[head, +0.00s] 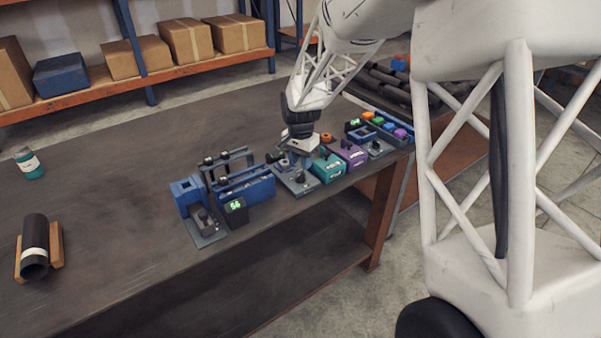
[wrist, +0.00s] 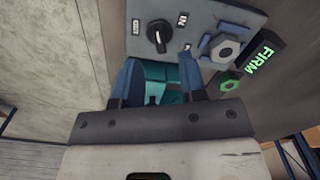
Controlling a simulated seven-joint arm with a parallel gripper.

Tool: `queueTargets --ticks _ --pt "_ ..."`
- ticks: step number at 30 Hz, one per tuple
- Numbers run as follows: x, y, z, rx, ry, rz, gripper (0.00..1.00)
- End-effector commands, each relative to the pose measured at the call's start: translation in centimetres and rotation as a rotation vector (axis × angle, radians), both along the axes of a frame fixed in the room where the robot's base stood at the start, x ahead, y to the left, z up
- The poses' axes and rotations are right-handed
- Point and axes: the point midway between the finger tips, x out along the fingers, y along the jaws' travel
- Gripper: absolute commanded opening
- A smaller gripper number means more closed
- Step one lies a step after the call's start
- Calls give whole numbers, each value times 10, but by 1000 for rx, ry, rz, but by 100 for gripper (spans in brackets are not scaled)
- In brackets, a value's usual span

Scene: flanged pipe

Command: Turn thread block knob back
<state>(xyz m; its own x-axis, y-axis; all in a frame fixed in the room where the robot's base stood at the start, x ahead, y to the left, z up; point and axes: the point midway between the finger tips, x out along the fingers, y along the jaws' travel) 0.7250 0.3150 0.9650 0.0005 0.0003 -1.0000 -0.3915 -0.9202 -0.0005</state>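My gripper (head: 300,138) hangs over the row of fixtures at the bench's right edge. In the wrist view its two blue fingers (wrist: 158,72) stand apart, with nothing held between them. A teal block (wrist: 158,88) shows behind and between the fingers; it also shows in the head view (head: 328,168). Beyond the fingertips, a grey plate carries a black knob (wrist: 157,37) with a pale pointer mark and small labels. A hexagonal nut (wrist: 225,50) sits on a blue-grey mount beside it. The fingers are apart from the knob. I cannot tell for sure which knob is the thread block's.
A dark display (wrist: 262,58) reads FIRM in green. A purple block (head: 352,154) stands right of the teal one. A blue fixture (head: 243,185) and a display (head: 236,207) reading 56 stand left. A dark pipe (head: 34,245) lies in a wooden cradle. The bench middle is clear.

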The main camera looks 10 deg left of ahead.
Motion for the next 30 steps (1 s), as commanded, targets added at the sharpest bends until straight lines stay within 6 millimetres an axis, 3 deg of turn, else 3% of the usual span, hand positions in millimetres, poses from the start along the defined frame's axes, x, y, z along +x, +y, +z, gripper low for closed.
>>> queueTargets --ticks 12,24,26,30 --pt "0 0 -44 -1 1 0 38" --pt "0 0 -49 0 0 0 38" --pt "0 0 -49 0 0 0 32" --pt "0 0 -49 0 0 0 11"
